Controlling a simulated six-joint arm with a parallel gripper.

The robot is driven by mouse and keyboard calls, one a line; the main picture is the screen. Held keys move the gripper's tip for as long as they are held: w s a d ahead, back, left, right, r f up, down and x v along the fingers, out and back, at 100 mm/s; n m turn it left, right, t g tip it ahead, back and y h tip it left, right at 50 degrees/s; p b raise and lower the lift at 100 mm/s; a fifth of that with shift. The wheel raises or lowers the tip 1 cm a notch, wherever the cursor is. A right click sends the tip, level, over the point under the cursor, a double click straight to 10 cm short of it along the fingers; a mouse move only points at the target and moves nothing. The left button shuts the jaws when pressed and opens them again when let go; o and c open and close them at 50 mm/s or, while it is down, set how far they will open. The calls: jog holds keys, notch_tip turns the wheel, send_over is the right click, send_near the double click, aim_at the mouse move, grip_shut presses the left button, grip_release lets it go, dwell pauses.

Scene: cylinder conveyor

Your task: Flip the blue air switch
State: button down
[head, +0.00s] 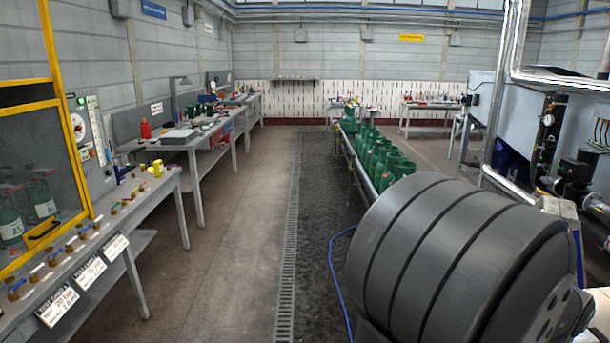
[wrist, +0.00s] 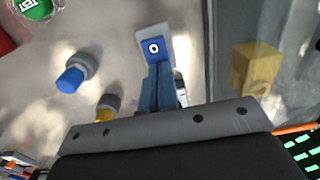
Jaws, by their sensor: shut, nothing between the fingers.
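In the wrist view, a blue switch (wrist: 154,47) with a white ring mark sits on a pale grey plate at top centre. My gripper (wrist: 157,72) reaches up from the bottom of that view. Its fingers are together and empty, with their tips just below the switch. I cannot tell whether they touch it. They hide what lies directly beneath them. In the head view I cannot make out my gripper or the switch for certain.
In the wrist view, a blue-capped knob (wrist: 72,77) and a yellow-ended fitting (wrist: 108,104) are left of my fingers. A green button (wrist: 35,8) is at top left. In the head view, a yellow-framed cabinet (head: 62,120) stands at left, and green cylinders (head: 380,165) line the conveyor.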

jog(key=shift+r, duration=3.45)
jog(key=shift+f, duration=0.1)
notch_tip(320, 180, down, 7)
jog(key=shift+r, duration=0.1)
jog(key=shift+r, duration=0.1)
